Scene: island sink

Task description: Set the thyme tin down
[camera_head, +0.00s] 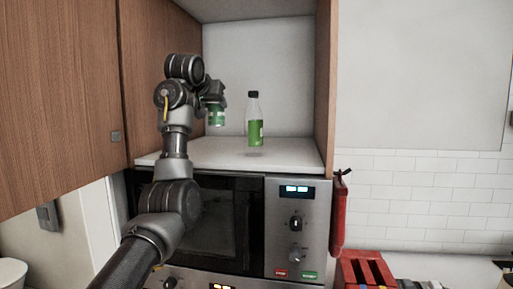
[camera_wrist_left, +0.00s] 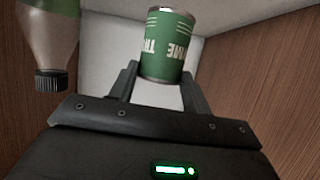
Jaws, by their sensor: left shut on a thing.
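The thyme tin (camera_head: 217,115) is a small green can with silver rims. My left gripper (camera_head: 213,101) is shut on it inside the open cabinet recess, left of a bottle. In the left wrist view the tin (camera_wrist_left: 167,45), its lettering upside down, sits between the two fingers of the gripper (camera_wrist_left: 160,85). In the head view the tin appears above the white shelf (camera_head: 215,150); whether its base touches the shelf I cannot tell. My right gripper is in neither view.
A bottle with a green label and black cap (camera_head: 254,120) stands on the shelf just right of the tin; it also shows in the wrist view (camera_wrist_left: 50,40). Wooden cabinet walls (camera_head: 325,90) bound the recess. A microwave (camera_head: 235,225) is below. The shelf's front is clear.

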